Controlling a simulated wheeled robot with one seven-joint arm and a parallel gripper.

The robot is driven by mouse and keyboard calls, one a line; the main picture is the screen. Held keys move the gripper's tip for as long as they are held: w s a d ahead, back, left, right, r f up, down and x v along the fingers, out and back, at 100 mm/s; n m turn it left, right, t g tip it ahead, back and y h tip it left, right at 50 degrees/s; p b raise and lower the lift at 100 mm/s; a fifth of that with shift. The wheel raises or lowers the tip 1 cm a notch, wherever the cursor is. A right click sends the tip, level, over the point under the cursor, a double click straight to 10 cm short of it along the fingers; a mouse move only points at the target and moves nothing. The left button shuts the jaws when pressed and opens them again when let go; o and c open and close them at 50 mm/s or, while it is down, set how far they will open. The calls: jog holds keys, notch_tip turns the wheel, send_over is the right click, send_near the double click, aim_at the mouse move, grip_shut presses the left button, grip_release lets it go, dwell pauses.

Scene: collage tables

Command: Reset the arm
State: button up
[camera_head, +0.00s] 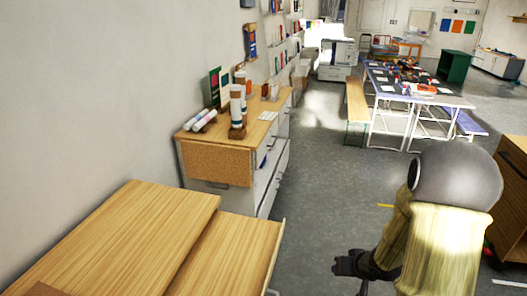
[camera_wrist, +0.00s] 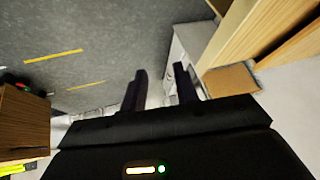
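My gripper (camera_head: 347,265) shows in the camera_head view at the lower right, dark, at the end of my arm and above the grey floor. In the camera_wrist view, my gripper (camera_wrist: 160,72) has its two dark fingers apart with nothing between them. It is open and touches nothing that I can see. Floor and the grey side of a cabinet (camera_wrist: 188,45) show beyond the fingers.
A wooden-topped table (camera_head: 130,230) is at the lower left. Behind it, a cabinet (camera_head: 215,160) holds white rolls (camera_head: 200,120). A wooden cabinet (camera_head: 512,165) stands at the right edge. A long table (camera_head: 445,98) with benches is farther back. The floor (camera_head: 325,180) between is clear.

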jog(key=s+a+r+g+h+p, duration=0.1)
jog(key=s+a+r+g, duration=0.1)
jog(key=s+r, duration=0.4)
jog(key=s+a+r+g+h+p, duration=0.1)
jog(key=s+a+r+g, duration=0.1)
jog(key=s+a+r, duration=0.3)
jog(key=shift+s+a+r+p, duration=0.35)
jog(key=shift+s+r, duration=0.3)
jog(key=shift+s, duration=0.6)
